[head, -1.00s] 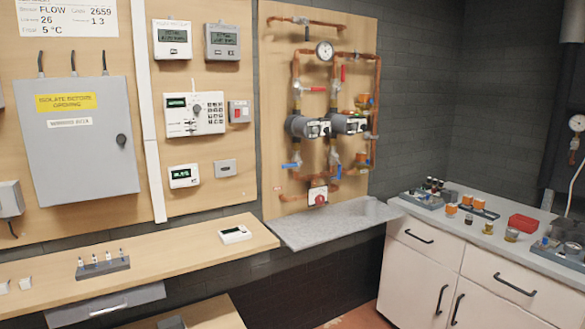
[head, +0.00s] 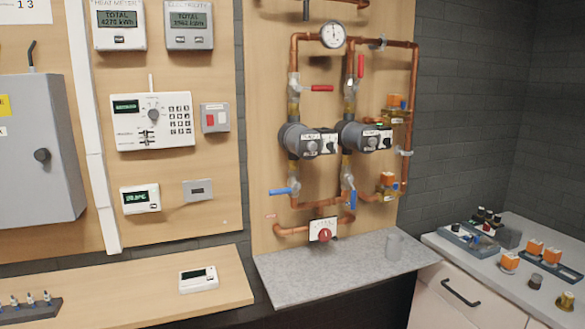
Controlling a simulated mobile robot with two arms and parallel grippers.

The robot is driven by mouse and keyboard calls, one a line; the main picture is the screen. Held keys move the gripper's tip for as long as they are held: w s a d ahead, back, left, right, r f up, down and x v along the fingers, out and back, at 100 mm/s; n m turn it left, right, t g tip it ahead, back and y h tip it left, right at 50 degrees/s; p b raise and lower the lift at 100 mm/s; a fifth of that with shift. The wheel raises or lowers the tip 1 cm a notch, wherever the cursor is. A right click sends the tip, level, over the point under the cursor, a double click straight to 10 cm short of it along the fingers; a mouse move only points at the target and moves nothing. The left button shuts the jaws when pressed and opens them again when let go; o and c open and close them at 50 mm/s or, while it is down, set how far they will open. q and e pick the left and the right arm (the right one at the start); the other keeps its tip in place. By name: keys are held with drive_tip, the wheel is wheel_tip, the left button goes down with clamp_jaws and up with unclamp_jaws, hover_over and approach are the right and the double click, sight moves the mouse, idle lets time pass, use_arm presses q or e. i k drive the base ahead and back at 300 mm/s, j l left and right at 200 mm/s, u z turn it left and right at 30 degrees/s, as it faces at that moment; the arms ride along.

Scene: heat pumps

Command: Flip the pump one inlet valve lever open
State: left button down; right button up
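Two grey pumps sit side by side in copper pipework on a wooden wall panel: a left pump (head: 300,140) and a right pump (head: 357,136). Their labels are too small to read, so I cannot tell which is pump one. Below the left pump, a blue lever (head: 279,192) lies level, across its vertical pipe. Below the right pump, another blue lever (head: 352,201) hangs down along its pipe. Above the left pump, a red lever (head: 322,88) lies level; above the right pump, a red lever (head: 361,67) points up. Neither gripper is in view.
A wooden bench (head: 120,295) is at left, and a white cabinet (head: 470,300) with parts on top at right. A round gauge (head: 333,35) tops the pipes.

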sight(279, 191)
drive_tip(key=i+l+u, duration=0.1)
drive_tip(key=i+l, duration=0.3)
drive_tip(key=i+l+u, duration=0.1)
drive_tip(key=i+l, duration=0.25)
drive_tip(key=l, duration=0.25)
